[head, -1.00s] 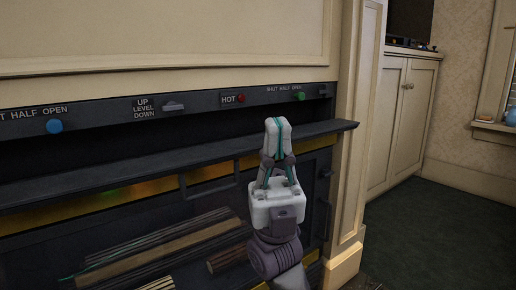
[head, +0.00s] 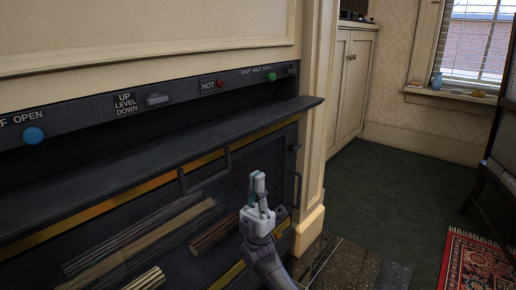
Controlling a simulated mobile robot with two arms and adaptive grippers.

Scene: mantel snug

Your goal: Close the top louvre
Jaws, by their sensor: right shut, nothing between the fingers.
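The stove's dark control panel (head: 185,93) runs under the cream mantel. A blue knob (head: 33,136) sits at its left beside a label ending in OPEN, partly cut off. A grey lever (head: 157,99) stands beside the label UP LEVEL DOWN. A green knob (head: 271,77) sits at the right under a small label reading SHUT HALF OPEN. No part is marked as the top louvre, so I cannot tell which it is. My right gripper (head: 259,179) is shut and empty, below the dark ledge in front of the stove front, apart from the knobs. My left gripper is out of view.
The dark ledge (head: 160,158) juts out under the panel. Logs (head: 140,243) show in the stove front, which has a handle (head: 297,189). A red button (head: 221,84) sits by HOT. Green carpet (head: 375,190) is clear at right, with a patterned rug (head: 478,262) and dark furniture beyond.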

